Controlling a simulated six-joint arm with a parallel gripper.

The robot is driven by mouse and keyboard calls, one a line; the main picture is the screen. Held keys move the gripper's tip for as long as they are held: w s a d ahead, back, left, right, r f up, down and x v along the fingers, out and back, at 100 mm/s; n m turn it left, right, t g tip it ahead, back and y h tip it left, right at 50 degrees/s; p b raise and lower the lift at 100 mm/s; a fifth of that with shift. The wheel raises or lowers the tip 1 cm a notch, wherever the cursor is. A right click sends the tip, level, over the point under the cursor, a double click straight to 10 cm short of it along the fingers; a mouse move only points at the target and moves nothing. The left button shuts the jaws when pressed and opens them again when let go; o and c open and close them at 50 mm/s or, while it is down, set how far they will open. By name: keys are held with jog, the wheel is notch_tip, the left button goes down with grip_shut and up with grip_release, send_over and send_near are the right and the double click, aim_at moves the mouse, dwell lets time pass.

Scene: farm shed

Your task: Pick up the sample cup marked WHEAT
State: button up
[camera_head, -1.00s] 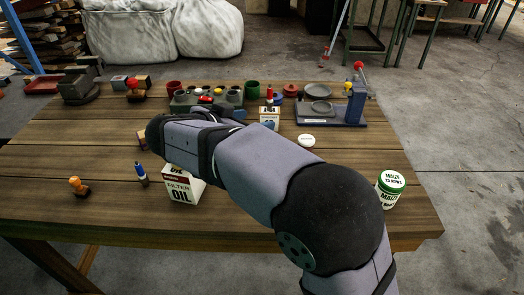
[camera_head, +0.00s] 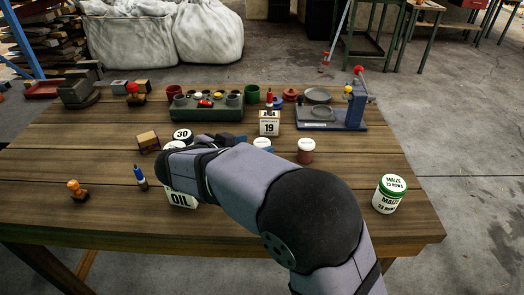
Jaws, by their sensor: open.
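No label reading WHEAT can be made out. My gripper (camera_head: 230,138) shows only as a dark blue part behind my wrist. Its fingertips and anything between them are hidden.
A card marked 19 (camera_head: 269,127), a green tray (camera_head: 205,108) and a blue scale (camera_head: 335,115) stand behind. The right front is mostly clear.

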aim_at(259, 145)
jog(key=shift+x, duration=2.6)
jog(key=shift+s+f, duration=0.1)
jog(key=shift+f, duration=0.05)
jog(key=c, duration=1.1)
